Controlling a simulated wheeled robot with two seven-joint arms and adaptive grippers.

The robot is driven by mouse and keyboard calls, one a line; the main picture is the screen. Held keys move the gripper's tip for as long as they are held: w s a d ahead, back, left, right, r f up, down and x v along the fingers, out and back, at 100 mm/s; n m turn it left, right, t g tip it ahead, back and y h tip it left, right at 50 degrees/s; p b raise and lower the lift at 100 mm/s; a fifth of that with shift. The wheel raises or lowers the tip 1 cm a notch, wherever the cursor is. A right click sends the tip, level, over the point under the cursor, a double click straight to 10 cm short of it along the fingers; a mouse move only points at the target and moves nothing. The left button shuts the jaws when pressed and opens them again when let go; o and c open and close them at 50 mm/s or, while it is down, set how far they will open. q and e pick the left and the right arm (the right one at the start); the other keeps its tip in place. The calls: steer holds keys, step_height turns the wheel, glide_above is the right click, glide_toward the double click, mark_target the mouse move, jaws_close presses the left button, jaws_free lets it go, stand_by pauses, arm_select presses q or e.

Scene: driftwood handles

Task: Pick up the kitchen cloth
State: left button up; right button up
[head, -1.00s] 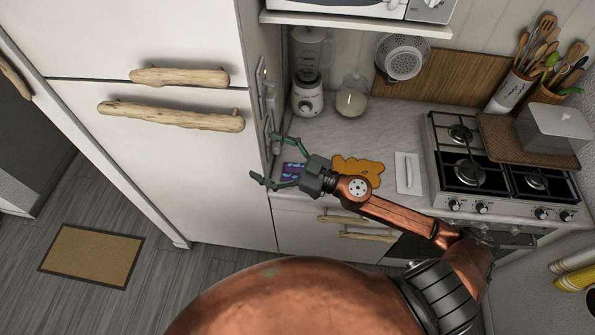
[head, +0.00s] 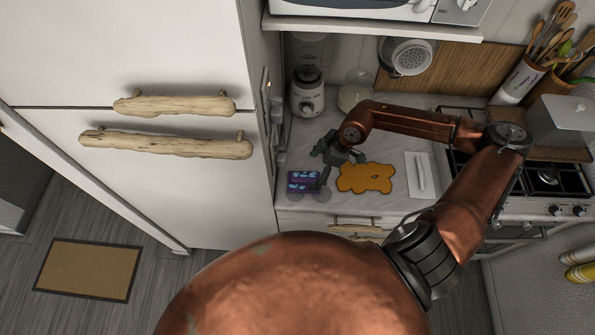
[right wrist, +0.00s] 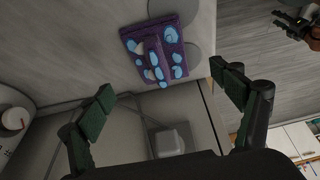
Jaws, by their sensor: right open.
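The kitchen cloth (head: 303,180), folded, purple with light blue patches, lies on the counter near its front edge, beside the fridge. It also shows in the right wrist view (right wrist: 155,52), at the upper middle. A dark gripper, seemingly my left one (right wrist: 291,24), shows small at the right wrist view's upper right.
An orange cloth-like piece (head: 366,178) lies right of the purple cloth, then a white board (head: 421,176) and the stove (head: 548,178). A blender (head: 307,92) stands behind. The fridge (head: 190,190) walls off the left side. A shelf (head: 370,25) overhangs the back.

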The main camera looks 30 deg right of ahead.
mark_target(305, 176)
steer(key=shift+f, duration=0.45)
steer(key=x, duration=0.2)
steer(key=shift+w+a+f+p, duration=0.25)
steer(key=shift+a+p, duration=0.05)
steer(key=shift+a, duration=0.1)
steer(key=x, duration=0.2)
steer(key=shift+w+a+f, duration=0.1)
steer(key=shift+w+f, duration=0.1)
steer(key=shift+a+f, duration=0.15)
steer(key=shift+f, duration=0.5)
steer(key=c, duration=1.2)
arm_select(q)
steer(key=s, duration=0.1)
steer(key=s+r, duration=0.1)
steer(key=s, duration=0.1)
steer(key=shift+s+a+g, duration=0.1)
steer(key=shift+s+g, duration=0.2)
arm_select(e)
steer(key=shift+c, duration=0.9)
arm_select(q)
steer(key=shift+w, duration=0.15)
